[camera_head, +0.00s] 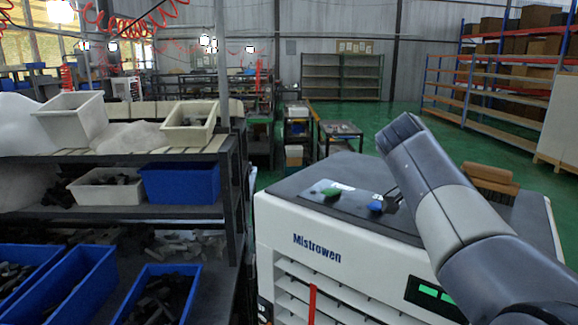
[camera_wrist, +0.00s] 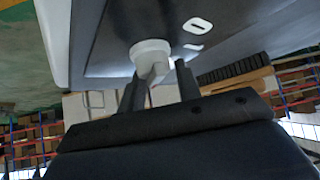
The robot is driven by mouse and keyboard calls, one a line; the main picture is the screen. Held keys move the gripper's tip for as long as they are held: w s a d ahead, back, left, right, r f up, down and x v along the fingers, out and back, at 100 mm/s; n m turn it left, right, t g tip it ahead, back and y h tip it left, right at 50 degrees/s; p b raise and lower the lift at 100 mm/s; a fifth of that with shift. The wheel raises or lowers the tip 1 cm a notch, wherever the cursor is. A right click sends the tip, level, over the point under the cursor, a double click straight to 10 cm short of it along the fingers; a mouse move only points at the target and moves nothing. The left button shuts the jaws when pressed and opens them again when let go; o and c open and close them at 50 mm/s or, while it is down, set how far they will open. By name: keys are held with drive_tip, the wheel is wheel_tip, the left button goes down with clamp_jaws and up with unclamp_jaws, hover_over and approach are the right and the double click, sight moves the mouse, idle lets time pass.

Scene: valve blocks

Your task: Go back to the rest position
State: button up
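My gripper (camera_wrist: 158,75) shows in the wrist view with its two dark fingers apart. A pale grey-white valve-like piece (camera_wrist: 150,55) with a round cap is at the fingertips, nearer the left finger; I see a small gap on the right side. Behind it is a dark panel with white label marks. In the head view my arm crosses the right side and its end hides the gripper. A green piece (camera_head: 331,191) and a blue piece (camera_head: 376,206) sit on the dark top of the white machine (camera_head: 330,265).
A rack at the left holds a blue bin (camera_head: 180,183), white bins (camera_head: 75,120) and lower blue bins (camera_head: 85,290) with dark parts. A brown block (camera_head: 489,174) is behind my arm. Green floor (camera_head: 400,118) is free farther back.

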drive_tip(key=n+t, duration=0.1)
drive_tip(key=n, duration=0.1)
drive_tip(key=n+t+y, duration=0.1)
drive_tip(key=n, duration=0.1)
drive_tip(key=n+t, duration=0.1)
drive_tip(key=t, duration=0.1)
drive_tip(key=shift+w+a+n+y, duration=0.15)
drive_tip(key=shift+w+n+y, duration=0.15)
drive_tip(key=shift+n+y, duration=0.1)
drive_tip(key=shift+r, duration=0.1)
